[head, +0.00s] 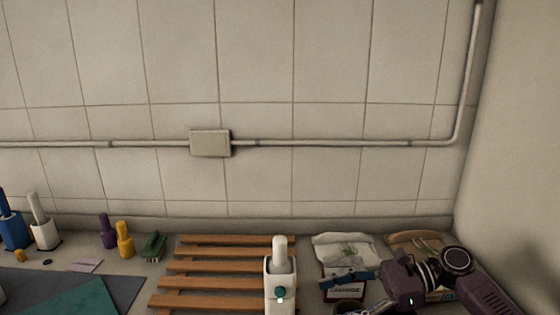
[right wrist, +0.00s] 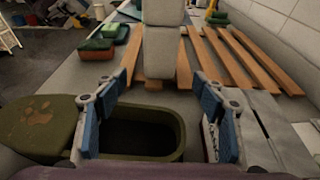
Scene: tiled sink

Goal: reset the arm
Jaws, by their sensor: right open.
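My right gripper (head: 350,278) is at the lower right of the head view, on a purple and black arm. In the right wrist view the right gripper (right wrist: 160,80) has its two blue-padded fingers wide apart, with nothing held between them. Below the fingers is an olive open container (right wrist: 178,148) with a dark inside. Its olive lid (right wrist: 40,128) with a paw print is at the left. My left gripper is in neither view.
A white upright object (head: 280,270) stands by the wooden slatted rack (head: 215,282). Bags (head: 345,247) lie behind my right gripper. Purple (head: 107,231) and yellow (head: 124,240) bottles and a green brush (head: 153,246) stand left. A tiled wall (head: 260,60) closes the back.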

